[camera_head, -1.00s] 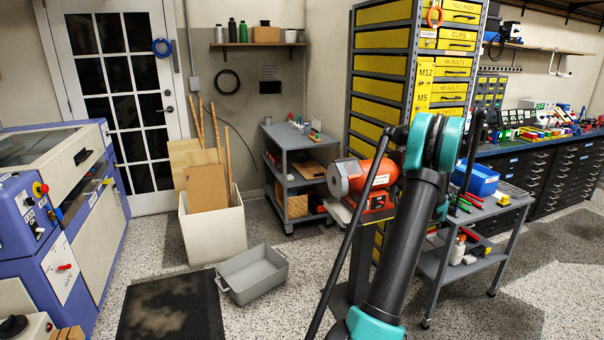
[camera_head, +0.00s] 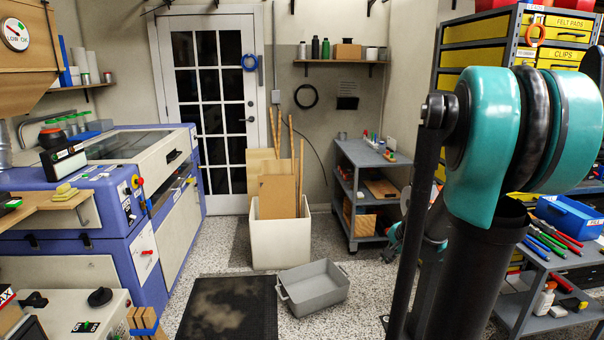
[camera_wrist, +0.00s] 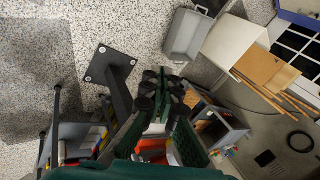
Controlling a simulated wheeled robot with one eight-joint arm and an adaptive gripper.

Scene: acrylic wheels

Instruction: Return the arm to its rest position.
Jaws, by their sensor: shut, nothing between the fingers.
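My arm (camera_head: 470,150), teal and black, rises at the right of the head view with its large rounded joint close to the camera. My gripper (camera_wrist: 160,88) shows in the middle of the wrist view as dark fingers drawn together, with nothing between them. It hangs over the floor beside a grey cart and touches nothing that I can make out. In the head view a small teal and dark part of my arm's end (camera_head: 400,243) shows left of the upright link; its fingers are not clear there.
A grey bin (camera_head: 313,290) and a dark mat (camera_head: 230,308) lie on the floor. A white box of boards (camera_head: 280,235) and a grey cart (camera_head: 366,190) stand behind. A blue machine (camera_head: 110,200) fills the left. A tool cart (camera_head: 560,262) is right of my arm.

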